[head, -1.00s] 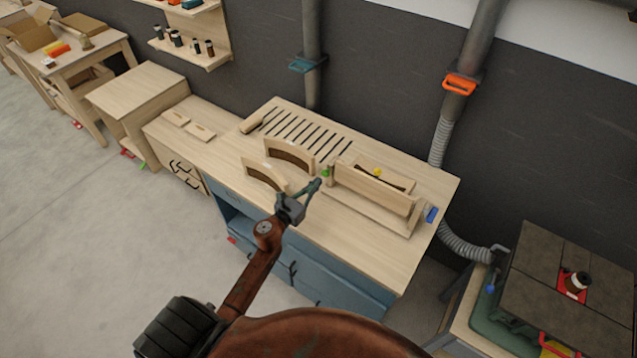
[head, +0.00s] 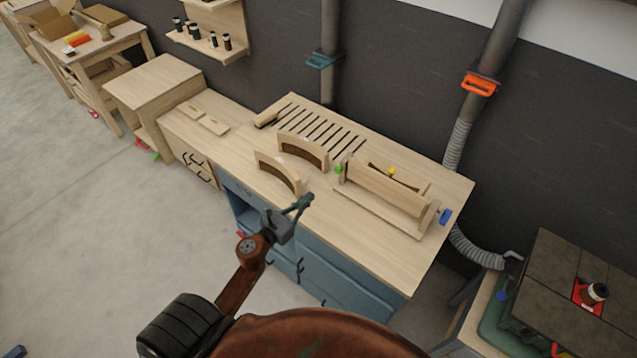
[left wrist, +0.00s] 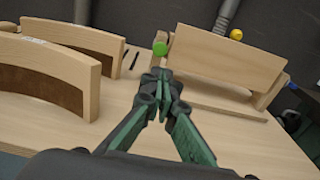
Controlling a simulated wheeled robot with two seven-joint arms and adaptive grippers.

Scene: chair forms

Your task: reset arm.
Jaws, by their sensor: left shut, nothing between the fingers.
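My left gripper (head: 304,202) is shut and empty. In the head view it shows over the front edge of the wooden-topped workbench (head: 370,245). In the left wrist view the gripper (left wrist: 168,80) has its dark green fingers together, pointing toward a round green knob (left wrist: 160,48). Two curved wooden forms stand on the bench: a front one (head: 278,172) and a back one (head: 303,150). A wooden chair form with an upright board (head: 385,192) stands to their right, apart from the gripper. My right gripper is not in view.
A slatted panel (head: 318,128) lies at the back of the bench. A blue clamp piece (head: 445,217) sits by the right end. A dark-topped machine table (head: 570,270) stands at the lower right. Open grey floor (head: 90,220) lies to the left.

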